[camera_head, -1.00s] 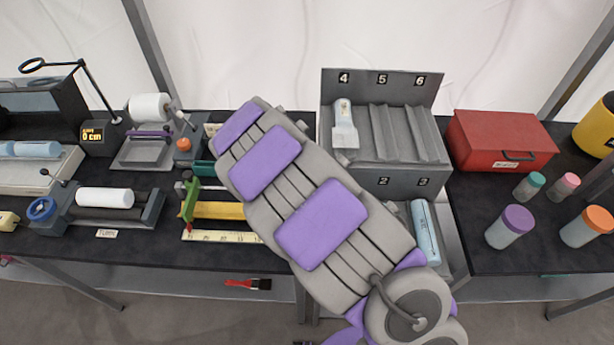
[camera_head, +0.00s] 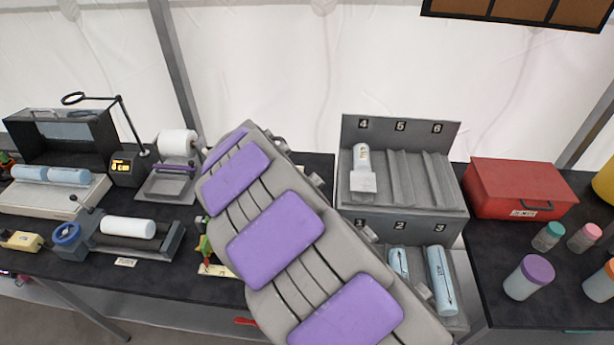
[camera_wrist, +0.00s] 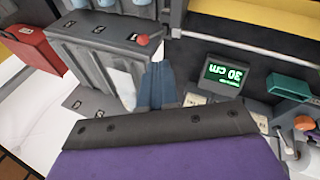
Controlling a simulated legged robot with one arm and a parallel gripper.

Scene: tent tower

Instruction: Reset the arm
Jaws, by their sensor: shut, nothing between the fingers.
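My arm, with purple pads, crosses the middle of the head view from the lower right to the upper left, and its far end hides my gripper there. In the wrist view my gripper (camera_wrist: 157,85) shows as two blue-grey fingers close together beyond the dark edge of my purple wrist. The fingers are shut with nothing between them. They point toward the bench beside the numbered rack (camera_wrist: 95,50). In the head view this grey rack (camera_head: 400,222) stands right of my arm. A white and grey piece (camera_head: 362,172) sits in slot 4, and blue cylinders (camera_head: 440,280) lie in the lower slots.
A red box (camera_head: 520,188) and lidded jars (camera_head: 528,278) stand on the right bench. Left of my arm are a roller device (camera_head: 128,228), a paper-roll stand (camera_head: 176,145) and a lit display (camera_head: 122,167).

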